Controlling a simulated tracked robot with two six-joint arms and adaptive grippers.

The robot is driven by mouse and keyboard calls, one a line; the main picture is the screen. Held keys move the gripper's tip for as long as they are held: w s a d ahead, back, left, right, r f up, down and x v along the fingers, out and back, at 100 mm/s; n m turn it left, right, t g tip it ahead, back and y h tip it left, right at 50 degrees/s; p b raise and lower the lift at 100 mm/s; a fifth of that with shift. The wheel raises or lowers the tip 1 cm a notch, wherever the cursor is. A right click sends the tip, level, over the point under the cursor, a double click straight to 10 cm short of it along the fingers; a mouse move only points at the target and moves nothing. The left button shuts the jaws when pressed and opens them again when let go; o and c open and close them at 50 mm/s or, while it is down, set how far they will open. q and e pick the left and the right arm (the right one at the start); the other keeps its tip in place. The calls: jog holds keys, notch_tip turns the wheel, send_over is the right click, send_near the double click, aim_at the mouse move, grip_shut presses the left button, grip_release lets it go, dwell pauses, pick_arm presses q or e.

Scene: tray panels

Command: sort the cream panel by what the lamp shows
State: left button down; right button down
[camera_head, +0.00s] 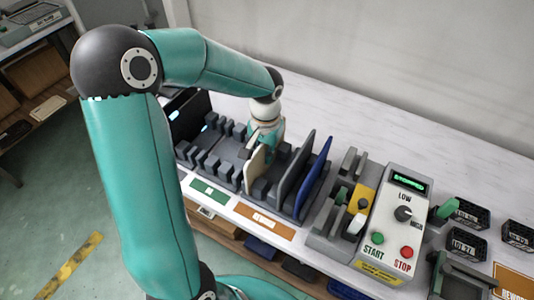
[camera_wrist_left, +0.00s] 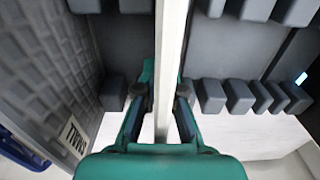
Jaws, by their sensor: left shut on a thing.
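The cream panel (camera_head: 256,168) stands upright at the dark grey slotted rack (camera_head: 221,177) in the head view. My left gripper (camera_head: 265,143) is shut on its upper part, from above. In the left wrist view the cream panel (camera_wrist_left: 172,50) shows edge-on between the two fingers of the left gripper (camera_wrist_left: 160,103), with rack posts on both sides. I cannot tell whether its lower edge is seated in a slot. A small cyan light (camera_wrist_left: 301,78) shows at the right of the wrist view; I cannot tell if it is the lamp. My right gripper is not in view.
A grey panel (camera_head: 295,166) and a blue panel (camera_head: 315,178) stand just right of the cream one. A black panel (camera_head: 189,112) is at the rack's left end. Green (camera_head: 208,193) and orange (camera_head: 264,221) cards lie in front. A control box (camera_head: 398,220) reads STOPPED.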

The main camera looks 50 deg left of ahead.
pick_arm(q)
jog(key=c, duration=1.2)
grip_release()
jog(key=shift+r, duration=0.1)
notch_tip(320, 180, up, 12)
jog(key=shift+f, duration=0.15)
